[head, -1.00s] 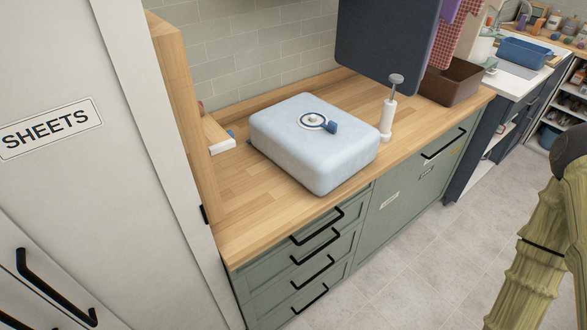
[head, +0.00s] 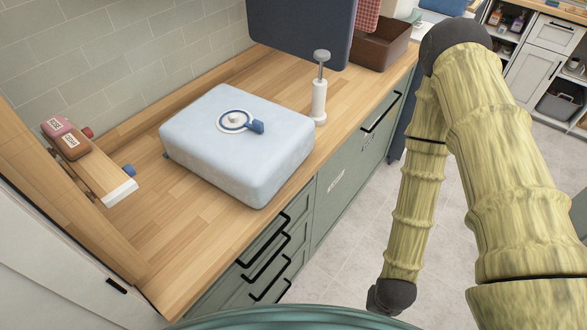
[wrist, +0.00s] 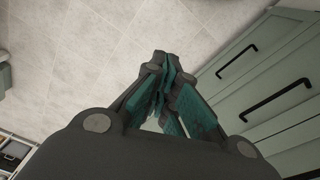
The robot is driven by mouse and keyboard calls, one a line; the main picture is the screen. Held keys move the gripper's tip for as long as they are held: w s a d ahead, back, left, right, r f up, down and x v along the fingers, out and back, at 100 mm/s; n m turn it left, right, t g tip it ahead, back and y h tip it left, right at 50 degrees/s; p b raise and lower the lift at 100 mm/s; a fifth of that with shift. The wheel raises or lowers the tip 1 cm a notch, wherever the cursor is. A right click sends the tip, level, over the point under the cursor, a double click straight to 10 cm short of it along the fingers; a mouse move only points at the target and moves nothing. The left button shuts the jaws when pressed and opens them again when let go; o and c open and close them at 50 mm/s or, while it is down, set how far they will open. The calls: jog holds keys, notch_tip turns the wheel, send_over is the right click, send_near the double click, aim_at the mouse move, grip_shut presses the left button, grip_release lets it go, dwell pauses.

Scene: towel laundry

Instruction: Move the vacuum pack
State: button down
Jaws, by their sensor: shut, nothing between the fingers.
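The vacuum pack (head: 232,155) is a pale blue, puffy rectangular block lying flat on the wooden counter in the head view. On its top is a round white valve (head: 235,121) with a dark blue ring and a blue tab at its right. My gripper (wrist: 164,62) shows in the wrist view with its teal-padded fingers together and empty. It is over the tiled floor beside the green drawer fronts, apart from the pack. The pack is not in the wrist view, and my gripper's fingers are not visible in the head view.
A white hand pump (head: 319,98) stands right behind the pack on the counter. A brown bin (head: 379,47) and a hanging dark panel (head: 300,28) are farther back. A small wooden shelf with tags (head: 98,167) is at left. Green drawers (head: 267,262) face the open floor.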

jog(key=w+a+r+m+t+h, duration=0.1)
jog(key=w+a+r+m, duration=0.2)
jog(key=w+r+m, duration=0.45)
jog(key=w+a+r+m+t+h, duration=0.1)
jog(key=w+a+r+m, duration=0.25)
jog(key=w, duration=0.75)
jog(key=w+a+r+m+g+y+b, duration=0.15)
jog(key=a+r+m, duration=0.5)
jog(key=r, duration=0.65)
jog(key=w+a+r+m+g+y, duration=0.15)
jog(key=a+r+m, duration=0.5)
jog(key=r, duration=0.65)
jog(key=shift+n, duration=0.5)
jog(key=shift+w+a+f+p, duration=0.5)
jog(key=shift+a+f, duration=0.05)
jog(key=shift+f, duration=1.15)
jog(key=shift+w+a+f+p, duration=0.45)
jog(key=shift+w+a+f, duration=0.05)
jog(key=shift+f, duration=1.15)
jog(key=shift+w+a+f+p, duration=0.5)
jog(key=shift+a+f, duration=0.05)
jog(key=shift+f, duration=1.15)
